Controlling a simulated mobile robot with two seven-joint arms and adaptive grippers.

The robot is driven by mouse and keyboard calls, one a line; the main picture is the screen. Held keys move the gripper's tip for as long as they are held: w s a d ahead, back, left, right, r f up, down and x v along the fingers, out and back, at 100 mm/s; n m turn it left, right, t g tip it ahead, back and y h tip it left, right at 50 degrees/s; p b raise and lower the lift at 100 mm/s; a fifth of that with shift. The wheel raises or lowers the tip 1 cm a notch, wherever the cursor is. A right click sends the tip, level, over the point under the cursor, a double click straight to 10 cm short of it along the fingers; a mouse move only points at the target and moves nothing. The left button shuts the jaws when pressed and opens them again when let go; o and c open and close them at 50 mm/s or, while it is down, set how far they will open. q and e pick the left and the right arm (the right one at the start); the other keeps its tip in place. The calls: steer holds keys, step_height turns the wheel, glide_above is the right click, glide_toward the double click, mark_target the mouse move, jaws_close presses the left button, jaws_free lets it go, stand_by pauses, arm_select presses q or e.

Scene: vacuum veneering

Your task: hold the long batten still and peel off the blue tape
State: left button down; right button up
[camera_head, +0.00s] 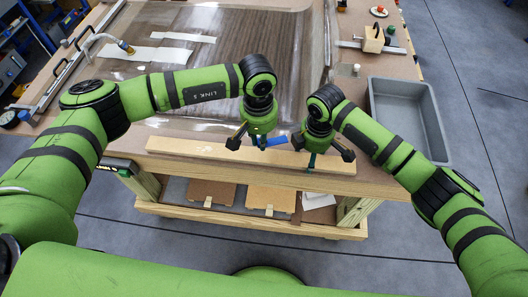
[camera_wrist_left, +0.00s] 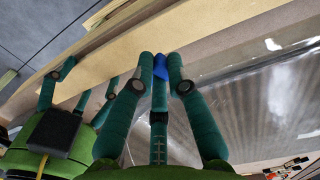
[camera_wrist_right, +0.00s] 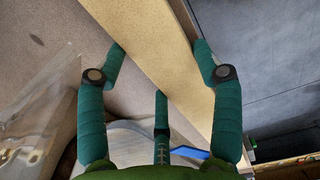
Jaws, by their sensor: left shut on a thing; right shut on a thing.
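The long batten (camera_head: 200,150), a pale wooden strip, lies along the front edge of the worktable. My right gripper (camera_head: 318,152) is shut on its right part; in the right wrist view the batten (camera_wrist_right: 165,65) runs between the fingers. The blue tape (camera_head: 274,141) shows near the batten, just right of my left gripper (camera_head: 256,144). In the left wrist view the blue tape (camera_wrist_left: 160,66) sits between the fingertips, and my left gripper is shut on it. The fingers hide part of the tape, and I cannot tell how much of it touches the batten.
A clear sheet over a dark veneer panel (camera_head: 230,65) covers the table behind the batten. A grey bin (camera_head: 408,115) stands at the right. Boards (camera_head: 212,192) lie on the shelf below.

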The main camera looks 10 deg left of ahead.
arm_select(q)
steer(key=shift+d+r, duration=0.1)
steer(key=shift+r, duration=0.8)
arm_select(e)
steer(key=shift+s+f, duration=0.1)
steer(key=o, duration=1.3)
steer(key=shift+c, duration=0.2)
steer(key=shift+r, duration=0.25)
step_height(320, 180, up, 12)
steer(key=shift+f, duration=0.2)
